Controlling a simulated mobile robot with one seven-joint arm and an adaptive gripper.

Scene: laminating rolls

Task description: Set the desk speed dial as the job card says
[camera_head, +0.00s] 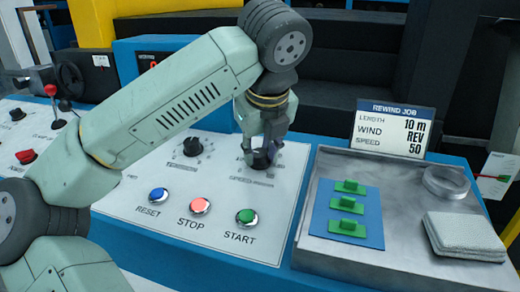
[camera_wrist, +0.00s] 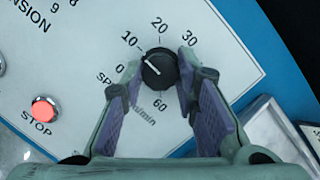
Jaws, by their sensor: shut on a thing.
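The speed dial (camera_head: 262,160) is a black knob on the white desk panel, partly hidden by my gripper (camera_head: 260,146) in the head view. In the wrist view the dial (camera_wrist: 159,68) sits between the fingertips of my gripper (camera_wrist: 155,72), which is shut on it. Its white line points up-left, between 0 and 10. The labels 0, 10, 20, 30 and 60 show; 40 and 50 are hidden by the right finger. The job card (camera_head: 390,131) reads length 10 m, wind REV, speed 50.
Reset (camera_head: 158,194), stop (camera_head: 200,206) and start (camera_head: 247,216) buttons lie in front of the dial. A second black knob (camera_head: 192,147) is to its left.

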